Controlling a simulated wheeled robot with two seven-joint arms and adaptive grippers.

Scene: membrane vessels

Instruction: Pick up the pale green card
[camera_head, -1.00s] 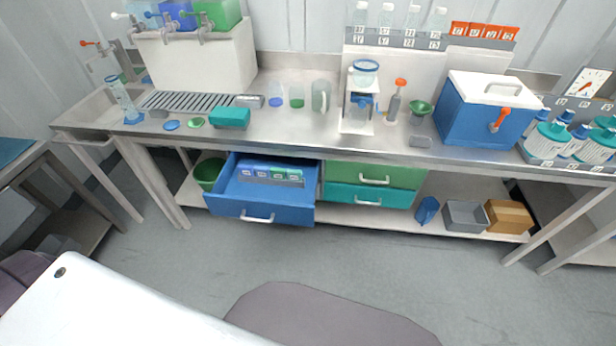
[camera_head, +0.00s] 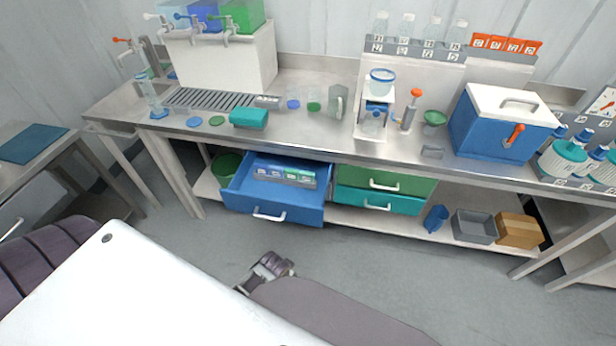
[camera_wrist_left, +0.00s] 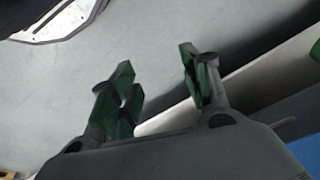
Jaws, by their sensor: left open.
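The open blue drawer (camera_head: 268,208) under the bench holds a row of small blue and green cards in a grey organiser (camera_head: 285,176). The green cards (camera_head: 300,176) are at the right of the row; they are too small to tell which is pale green. My left gripper (camera_wrist_left: 156,65) shows in the left wrist view, with its green-padded fingers spread apart and nothing between them. It is over the grey floor there, apart from the cards, which I cannot make out in that view.
The steel bench (camera_head: 330,140) carries a teal box (camera_head: 248,118), discs, cups and a blue cooler (camera_head: 495,130). Shut green and teal drawers (camera_head: 378,202) adjoin the open one. A grey bin (camera_head: 475,226) and brown box (camera_head: 520,231) stand on the lower shelf.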

